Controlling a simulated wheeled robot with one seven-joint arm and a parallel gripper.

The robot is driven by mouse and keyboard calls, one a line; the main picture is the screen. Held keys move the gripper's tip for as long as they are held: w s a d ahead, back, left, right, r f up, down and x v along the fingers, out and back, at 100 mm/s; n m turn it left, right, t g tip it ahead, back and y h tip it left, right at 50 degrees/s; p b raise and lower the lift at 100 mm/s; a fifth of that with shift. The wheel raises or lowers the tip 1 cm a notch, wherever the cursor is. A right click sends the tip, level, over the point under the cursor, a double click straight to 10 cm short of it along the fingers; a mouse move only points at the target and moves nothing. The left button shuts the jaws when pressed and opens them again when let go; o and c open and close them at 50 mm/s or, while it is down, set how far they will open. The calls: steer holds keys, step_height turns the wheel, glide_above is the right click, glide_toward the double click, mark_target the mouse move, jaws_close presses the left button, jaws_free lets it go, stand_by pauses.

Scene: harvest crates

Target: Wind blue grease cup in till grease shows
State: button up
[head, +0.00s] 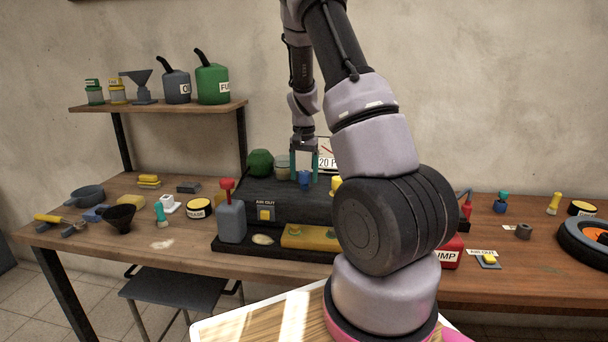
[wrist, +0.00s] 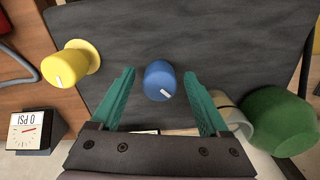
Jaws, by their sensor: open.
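The blue grease cup (wrist: 160,81) is a round knob with a white mark on its top, standing on a dark slab (wrist: 230,40). In the head view the blue cup (head: 304,178) shows just under my gripper. My gripper (wrist: 165,85) is open, with one teal finger on each side of the cup and a gap on both sides. It also shows in the head view (head: 304,177), pointing down. I cannot make out any grease around the cup. A yellow cup (wrist: 68,65) with a white mark stands to the left in the wrist view.
A green round object (wrist: 278,120) and a pale jar (wrist: 238,125) stand close by my right finger in the wrist view. A pressure gauge (wrist: 30,130) reads 0 PSI. A grey can (head: 231,220) with a red top stands at the slab's front left.

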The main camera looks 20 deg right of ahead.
mark_target(304, 172)
step_height(304, 172, up, 11)
stand_by(0.4)
steer(key=shift+f, duration=0.15)
steer(key=s+a+r+n+t+y, duration=0.1)
steer(key=s+a+r+t, duration=0.1)
steer(key=s+a+r, duration=0.35)
steer(key=s+a+r+n+t+y, duration=0.1)
steer(key=s+a+r+t, duration=0.15)
steer(key=s+r, duration=0.5)
steer(key=s+a+r+n+t, duration=0.1)
steer(key=s+a+r, duration=0.1)
steer(key=s, duration=0.4)
steer(key=s+a+r+n+t, duration=0.1)
steer(key=s+a+r, duration=0.2)
steer(key=s, duration=0.4)
steer(key=shift+s+a+r+n+t, duration=0.2)
steer(key=shift+a+n+t, duration=0.2)
steer(key=shift+a, duration=0.5)
steer(key=shift+w, duration=0.1)
